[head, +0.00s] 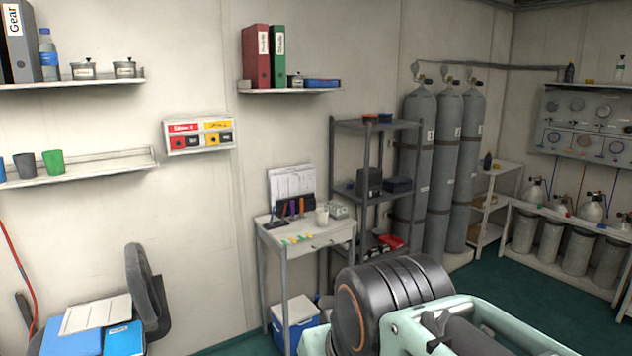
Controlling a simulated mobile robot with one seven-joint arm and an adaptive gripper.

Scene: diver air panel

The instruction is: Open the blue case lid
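A box with a blue body and a white lid (298,312) stands on the floor under the small desk. It is the largest blue case in view; its lid looks shut, and its right side is partly hidden. A flat blue box (322,83) lies on the wall shelf beside the binders. I cannot tell which of these is the blue case named in the task. My gripper is not in view.
The small desk (325,238) holds pens, a cup and papers. The grey rack (374,126) and tall gas cylinders (415,150) stand to its right. A chair (150,285) and blue folders (75,340) are at lower left. Green floor (485,290) shows clear at right.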

